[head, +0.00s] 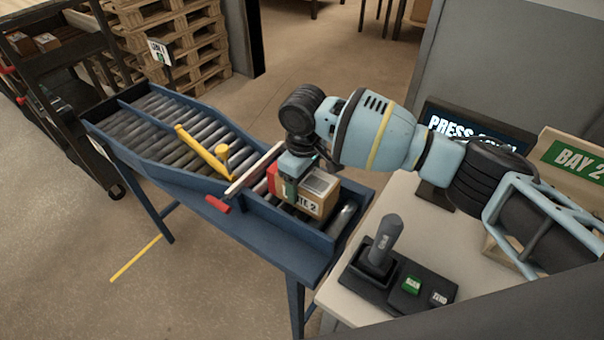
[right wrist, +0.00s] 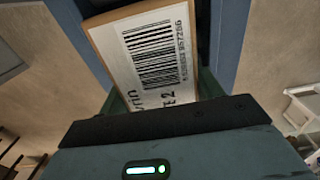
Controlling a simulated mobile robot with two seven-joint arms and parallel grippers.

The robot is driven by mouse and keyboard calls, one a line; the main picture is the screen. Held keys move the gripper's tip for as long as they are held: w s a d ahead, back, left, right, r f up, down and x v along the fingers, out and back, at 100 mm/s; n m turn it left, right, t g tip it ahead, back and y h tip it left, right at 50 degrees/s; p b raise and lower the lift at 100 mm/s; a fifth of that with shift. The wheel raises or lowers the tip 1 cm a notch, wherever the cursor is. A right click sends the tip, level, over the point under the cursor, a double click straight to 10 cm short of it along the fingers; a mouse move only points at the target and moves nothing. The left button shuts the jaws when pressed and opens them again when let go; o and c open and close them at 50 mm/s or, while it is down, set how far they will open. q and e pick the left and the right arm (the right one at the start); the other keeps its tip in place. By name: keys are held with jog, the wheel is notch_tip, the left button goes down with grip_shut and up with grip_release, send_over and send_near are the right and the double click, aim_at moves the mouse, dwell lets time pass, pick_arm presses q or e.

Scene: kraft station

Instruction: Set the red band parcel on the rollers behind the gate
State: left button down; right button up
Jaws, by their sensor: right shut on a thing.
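The parcel (head: 319,194) is a small brown box with a white barcode label and a red band at its left end. My right gripper (head: 291,180) is shut on it from above. The parcel is at the right end of the roller conveyor, over the rollers (head: 343,216); I cannot tell if it rests on them. The gate (head: 254,169), a pale bar with a red handle, crosses the conveyor just left of the parcel. In the right wrist view the parcel's label (right wrist: 160,55) shows between the fingers; the band is hidden there. My left gripper is out of view.
A yellow lever (head: 204,149) lies over the empty left rollers (head: 150,115). Blue side rails (head: 290,228) edge the conveyor. A scanner in a stand (head: 380,250) and a button box (head: 424,287) are on the white table at right. A screen (head: 466,139) stands behind.

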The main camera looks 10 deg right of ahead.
dwell(0.3)
jog(key=o, duration=1.3)
jog(key=shift+f, duration=0.1)
jog(key=shift+r, duration=3.95)
jog(key=shift+s+f, duration=0.1)
